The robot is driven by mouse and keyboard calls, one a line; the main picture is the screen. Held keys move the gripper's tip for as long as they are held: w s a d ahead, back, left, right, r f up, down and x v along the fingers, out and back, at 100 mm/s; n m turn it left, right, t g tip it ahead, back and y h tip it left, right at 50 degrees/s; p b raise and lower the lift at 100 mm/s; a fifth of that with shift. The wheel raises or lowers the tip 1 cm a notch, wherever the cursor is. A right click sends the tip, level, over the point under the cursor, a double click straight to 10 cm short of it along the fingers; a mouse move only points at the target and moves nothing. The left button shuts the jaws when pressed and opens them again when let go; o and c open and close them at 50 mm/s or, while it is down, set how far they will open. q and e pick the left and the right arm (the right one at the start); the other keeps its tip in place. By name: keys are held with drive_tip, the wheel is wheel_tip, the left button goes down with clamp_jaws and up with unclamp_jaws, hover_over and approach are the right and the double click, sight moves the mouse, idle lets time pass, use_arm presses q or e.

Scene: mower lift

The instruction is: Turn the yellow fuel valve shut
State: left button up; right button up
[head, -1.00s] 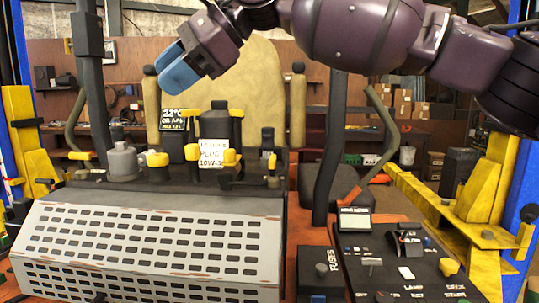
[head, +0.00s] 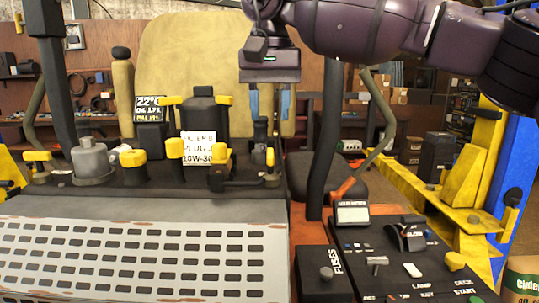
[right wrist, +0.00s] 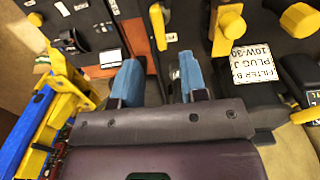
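Several yellow handles stand on the dark deck behind the grille. A narrow yellow lever (head: 270,156) stands upright at the deck's right end, and no readable label marks it as the fuel valve. My right gripper (head: 270,120) points down above this lever, with its two blue fingers apart and nothing between them. In the right wrist view the open fingers (right wrist: 160,78) frame a narrow yellow lever (right wrist: 158,27), which lies beyond their tips and apart from them. My left gripper is not in view.
A wider yellow handle (head: 221,153) and the white oil label (head: 206,148) are left of the lever. The dark post (head: 322,150) rises close on its right. A control panel (head: 385,255) with switches is at front right. The perforated grille (head: 150,255) fills the front left.

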sight(270, 152)
wheel_tip(270, 152, down, 8)
drive_tip(key=shift+f, duration=0.25)
clamp_jaws()
idle(0.4)
